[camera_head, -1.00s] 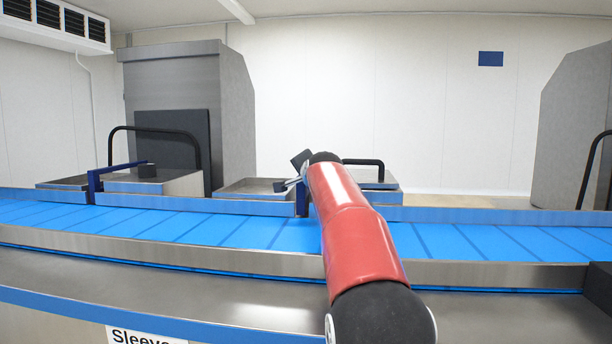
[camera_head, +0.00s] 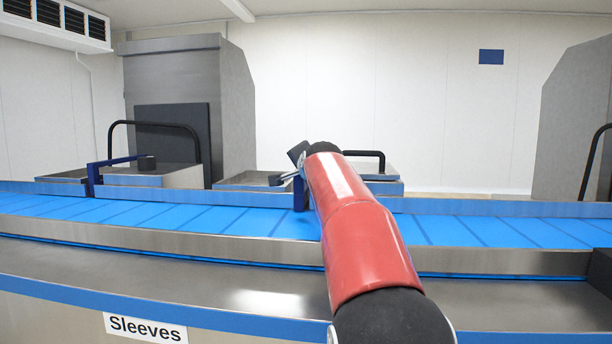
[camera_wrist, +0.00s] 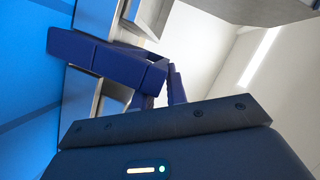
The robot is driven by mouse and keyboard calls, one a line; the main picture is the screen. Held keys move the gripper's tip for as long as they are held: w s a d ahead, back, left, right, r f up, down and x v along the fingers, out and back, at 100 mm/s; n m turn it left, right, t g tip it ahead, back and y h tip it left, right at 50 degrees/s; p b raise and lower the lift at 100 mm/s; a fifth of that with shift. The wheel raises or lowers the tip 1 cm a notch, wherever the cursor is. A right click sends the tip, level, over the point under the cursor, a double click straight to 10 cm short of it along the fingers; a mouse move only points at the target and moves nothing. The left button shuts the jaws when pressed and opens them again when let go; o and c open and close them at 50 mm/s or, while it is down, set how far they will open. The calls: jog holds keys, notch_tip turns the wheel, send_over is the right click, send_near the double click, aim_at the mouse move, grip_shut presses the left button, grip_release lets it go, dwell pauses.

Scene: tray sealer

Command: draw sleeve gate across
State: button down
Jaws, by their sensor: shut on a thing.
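A blue swing gate (camera_head: 300,194) stands at the far edge of the blue conveyor in the head view, mostly behind my red arm. My gripper (camera_head: 284,179) is at this gate, shut, with a dark knob at its tips; the exact contact is small and partly hidden. In the wrist view the blue gate arm (camera_wrist: 100,58) shows just beyond the dark gripper body, and the fingertips are hidden. A "Sleeves" label (camera_head: 145,328) is on the front edge.
The blue belt (camera_head: 190,218) runs across between steel rails and carries nothing in view. Steel trays (camera_head: 250,180) line its far side, with black hoop handles. Tall grey housings (camera_head: 175,75) stand at the left and right. A dark block (camera_head: 600,270) sits at the right edge.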

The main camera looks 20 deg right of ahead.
jog(key=s+a+b, duration=0.3)
jog(key=s, duration=0.2)
jog(key=s+a+b, duration=0.3)
jog(key=s+a, duration=0.1)
jog(key=s, duration=0.2)
jog(key=s+a+b, duration=0.3)
jog(key=s+a, duration=0.1)
jog(key=s, duration=0.2)
jog(key=shift+a+f, duration=0.15)
jog(key=shift+a, duration=0.1)
jog(key=c, duration=1.4)
grip_release()
jog(key=shift+s, duration=0.1)
jog(key=v, duration=0.7)
jog(key=shift+s+a+b, duration=0.15)
jog(key=shift+s+b, duration=0.15)
jog(key=shift+s, duration=0.05)
jog(key=shift+r, duration=0.25)
